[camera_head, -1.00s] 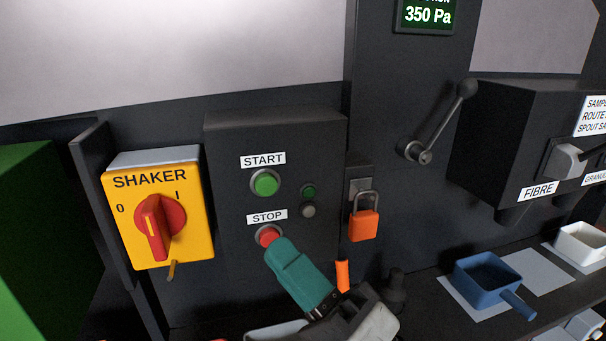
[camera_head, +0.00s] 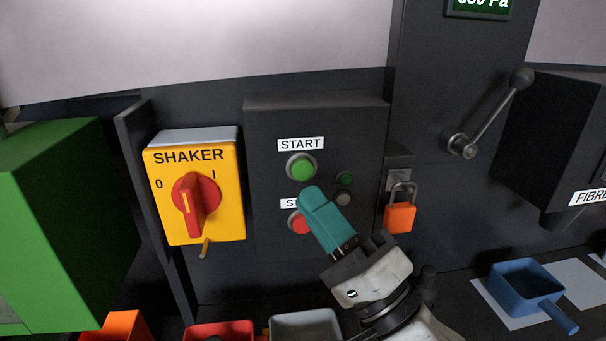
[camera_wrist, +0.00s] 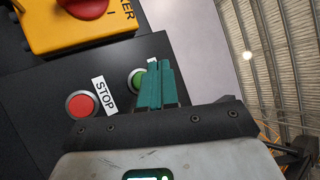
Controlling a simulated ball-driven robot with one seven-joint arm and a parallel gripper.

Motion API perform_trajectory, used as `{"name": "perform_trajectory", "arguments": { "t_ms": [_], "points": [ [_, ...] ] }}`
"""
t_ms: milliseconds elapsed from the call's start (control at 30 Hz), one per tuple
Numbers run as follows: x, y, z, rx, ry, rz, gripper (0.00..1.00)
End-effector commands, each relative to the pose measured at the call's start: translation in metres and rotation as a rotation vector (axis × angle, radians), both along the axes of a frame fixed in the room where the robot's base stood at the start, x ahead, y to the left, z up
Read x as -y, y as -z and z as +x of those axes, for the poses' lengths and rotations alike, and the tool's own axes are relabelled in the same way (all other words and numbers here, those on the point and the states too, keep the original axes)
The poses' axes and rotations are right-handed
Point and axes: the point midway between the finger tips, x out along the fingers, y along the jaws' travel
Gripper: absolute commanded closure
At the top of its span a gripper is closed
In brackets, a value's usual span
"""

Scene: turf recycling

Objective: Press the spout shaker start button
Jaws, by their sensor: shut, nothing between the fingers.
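The green start button (camera_head: 301,168) sits under a START label on a dark control box (camera_head: 268,128). The green button also shows in the wrist view (camera_wrist: 137,79), partly hidden by the fingers. The red stop button (camera_head: 298,223) is below it, with its label partly covered; it is clear in the wrist view (camera_wrist: 82,105). My gripper (camera_head: 309,194) is shut and empty, its teal fingers tilted up to the left. In the head view its tips are just below the start button. I cannot tell whether they touch the panel.
A yellow SHAKER switch box (camera_head: 228,190) with a red rotary handle is at the left. An orange padlock (camera_head: 400,217) hangs at the right, below a crank handle (camera_head: 488,113). A blue scoop (camera_head: 524,284) and several containers lie below.

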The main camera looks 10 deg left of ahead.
Motion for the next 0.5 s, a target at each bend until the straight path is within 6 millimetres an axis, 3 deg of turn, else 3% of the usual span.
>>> {"name": "perform_trajectory", "arguments": {
  "t_ms": [200, 500],
  "points": [
    [-0.006, 0.001, 0.024, 0.001, 0.001, 0.002, 1.0],
    [-0.01, 0.0, 0.035, 0.0, -0.001, 0.001, 1.0]
  ]
}}
